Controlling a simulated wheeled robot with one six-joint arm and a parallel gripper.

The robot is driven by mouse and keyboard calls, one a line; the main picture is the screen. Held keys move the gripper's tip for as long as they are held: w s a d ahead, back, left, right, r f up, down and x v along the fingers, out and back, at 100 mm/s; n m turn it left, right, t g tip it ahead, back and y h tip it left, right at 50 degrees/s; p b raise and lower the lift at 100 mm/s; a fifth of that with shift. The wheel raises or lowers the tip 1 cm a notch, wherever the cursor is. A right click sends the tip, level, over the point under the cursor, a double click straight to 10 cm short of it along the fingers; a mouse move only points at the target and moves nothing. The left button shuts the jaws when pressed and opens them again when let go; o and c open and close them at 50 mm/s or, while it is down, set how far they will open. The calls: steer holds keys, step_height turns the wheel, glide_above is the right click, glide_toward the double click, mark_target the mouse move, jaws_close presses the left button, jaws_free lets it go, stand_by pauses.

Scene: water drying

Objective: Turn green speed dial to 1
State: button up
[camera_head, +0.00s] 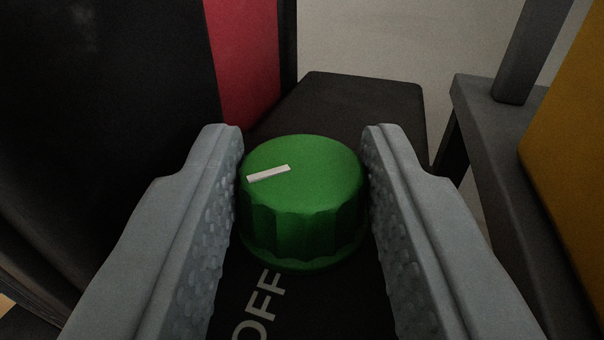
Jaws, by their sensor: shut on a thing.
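The green speed dial (303,195) is a round, fluted knob in the middle of the head camera view. It stands on a black panel. A white pointer mark on its top runs from near the middle toward the left edge, slightly downward. My gripper (303,160) is shut on the dial, with one grey textured finger against its left side and the other against its right side. The white word OFF (259,306) is printed on the panel in front of the dial. No number 1 marking shows in this view.
A black body with a red panel (243,60) rises at the left and behind the dial. A grey frame (500,140) and a yellow surface (572,150) stand close on the right. A pale floor or wall (380,40) shows behind.

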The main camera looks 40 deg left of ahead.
steer(key=shift+s+a+m+t+h, duration=0.15)
steer(key=shift+m+t+h, duration=1)
steer(key=shift+h, duration=0.65)
steer(key=shift+m, duration=0.25)
steer(key=o, duration=0.7)
steer(key=v, duration=1.7)
steer(key=shift+s+r, duration=0.2)
